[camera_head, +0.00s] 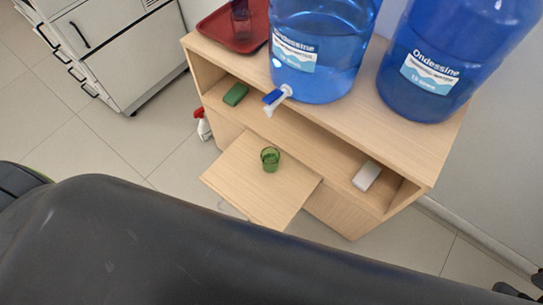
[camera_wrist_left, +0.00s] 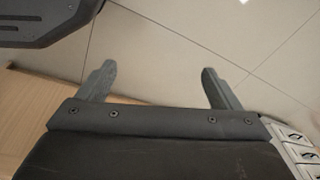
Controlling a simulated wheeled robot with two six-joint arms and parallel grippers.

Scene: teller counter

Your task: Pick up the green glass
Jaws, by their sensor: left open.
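A small green glass (camera_head: 270,159) stands upright on a pulled-out wooden shelf (camera_head: 240,177) below the counter, in the head view. A large dark part of my own body crosses the lower part of that view. In the left wrist view my left gripper (camera_wrist_left: 160,85) has its two fingers spread wide with nothing between them, and tiled floor shows beyond them. The green glass is not in the left wrist view. My grippers do not show clearly in the head view, so their distance from the glass cannot be told.
Two large blue water bottles (camera_head: 318,50) (camera_head: 432,62) stand on the wooden cabinet, one with a tap above the shelf. A red tray (camera_head: 232,38) with a dark glass sits at the back left. A green sponge (camera_head: 235,94) and a white object (camera_head: 366,176) lie in the cabinet's open compartment.

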